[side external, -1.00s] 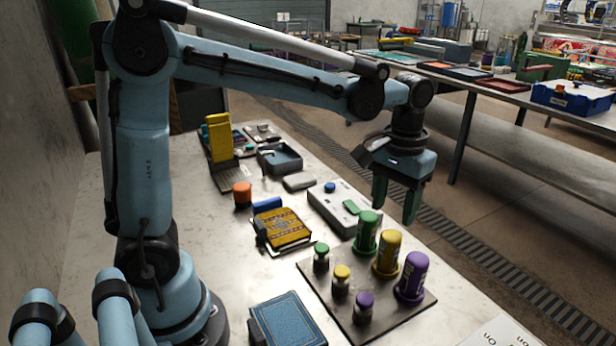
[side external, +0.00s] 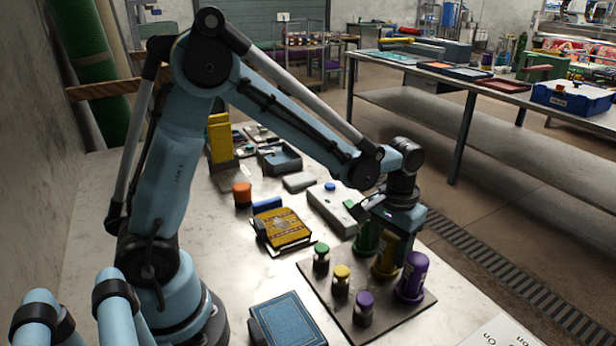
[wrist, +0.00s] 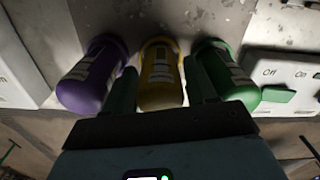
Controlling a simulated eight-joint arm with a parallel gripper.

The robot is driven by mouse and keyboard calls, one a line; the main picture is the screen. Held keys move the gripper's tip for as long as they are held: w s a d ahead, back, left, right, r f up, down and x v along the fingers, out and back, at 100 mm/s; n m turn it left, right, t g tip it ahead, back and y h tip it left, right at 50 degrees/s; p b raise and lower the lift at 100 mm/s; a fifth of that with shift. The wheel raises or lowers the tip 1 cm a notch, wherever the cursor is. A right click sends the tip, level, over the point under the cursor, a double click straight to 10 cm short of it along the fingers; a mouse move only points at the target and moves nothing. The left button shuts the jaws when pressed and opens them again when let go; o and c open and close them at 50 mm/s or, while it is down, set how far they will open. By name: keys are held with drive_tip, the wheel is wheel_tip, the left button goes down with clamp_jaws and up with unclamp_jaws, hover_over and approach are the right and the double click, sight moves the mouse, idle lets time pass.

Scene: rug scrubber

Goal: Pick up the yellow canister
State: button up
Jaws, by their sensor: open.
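The large yellow canister (side external: 383,267) stands upright on a dark board (side external: 399,313), between a large green canister (side external: 367,239) and a large purple canister (side external: 412,278). My gripper (side external: 392,246) is open and low over this row, hiding the top of the yellow canister in the side view. In the wrist view the yellow canister (wrist: 160,75) lies between my two green fingers, the purple canister (wrist: 92,76) outside the left finger and the green canister (wrist: 226,76) outside the right one. Whether the fingers touch any canister cannot be told.
Small green (side external: 321,258), yellow (side external: 341,281) and purple (side external: 363,308) jars stand in front on the board. A grey box with a blue button (side external: 333,208) is just behind.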

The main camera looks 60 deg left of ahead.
drive_tip(key=shift+f, duration=0.8)
drive_tip(key=c, duration=0.9)
drive_tip(key=shift+o, duration=0.2)
drive_tip(key=shift+r, duration=0.1)
drive_tip(key=shift+r, duration=4.9)
